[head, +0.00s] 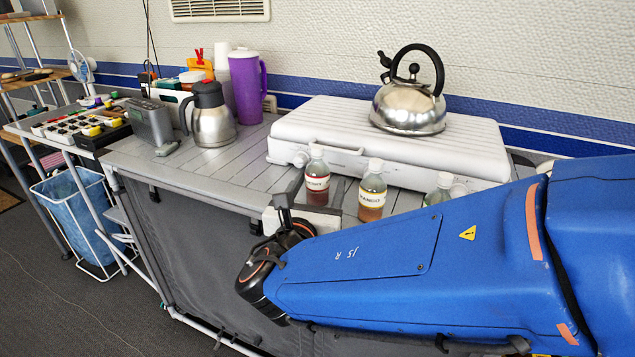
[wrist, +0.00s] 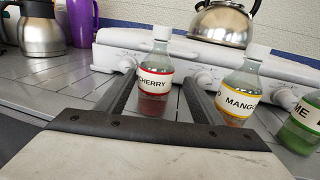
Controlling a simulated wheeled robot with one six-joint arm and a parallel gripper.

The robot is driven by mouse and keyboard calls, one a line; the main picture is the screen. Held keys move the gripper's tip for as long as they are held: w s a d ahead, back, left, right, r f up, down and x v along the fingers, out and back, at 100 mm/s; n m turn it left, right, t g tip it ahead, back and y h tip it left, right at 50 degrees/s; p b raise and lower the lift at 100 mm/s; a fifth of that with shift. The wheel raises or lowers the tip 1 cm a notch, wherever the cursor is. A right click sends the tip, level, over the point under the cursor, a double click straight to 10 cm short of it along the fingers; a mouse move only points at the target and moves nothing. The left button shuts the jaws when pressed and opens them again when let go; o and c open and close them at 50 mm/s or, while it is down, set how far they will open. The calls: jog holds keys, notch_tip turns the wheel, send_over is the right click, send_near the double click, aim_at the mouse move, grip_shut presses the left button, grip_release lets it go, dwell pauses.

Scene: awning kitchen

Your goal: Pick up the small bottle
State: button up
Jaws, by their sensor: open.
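Three small clear bottles with white caps stand upright on the grey slatted counter (head: 190,172). The cherry bottle (head: 317,186) has a red label and dark red liquid; it also shows in the wrist view (wrist: 155,88). The mango bottle (head: 371,198) has a yellow label, and in the wrist view (wrist: 238,95) it stands right of cherry. The green bottle (wrist: 302,128) is farthest right; my arm partly hides it in the head view (head: 440,188). My gripper (wrist: 162,85) is open, its fingers either side of the cherry bottle in the picture. Contact cannot be told.
A white ribbed stove case (head: 330,135) stands behind the bottles with a steel kettle (head: 410,105) on it. A steel jug (head: 210,115) and a purple pitcher (head: 248,88) stand to the left. The counter between jug and bottles is clear.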

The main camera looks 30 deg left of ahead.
aim_at(322, 171)
jog(key=shift+a+x, duration=0.15)
jog(key=shift+x, duration=1.45)
jog(key=shift+a+x, duration=0.2)
jog(key=shift+x, duration=1.4)
jog(key=shift+s, duration=0.15)
jog(key=c, duration=1)
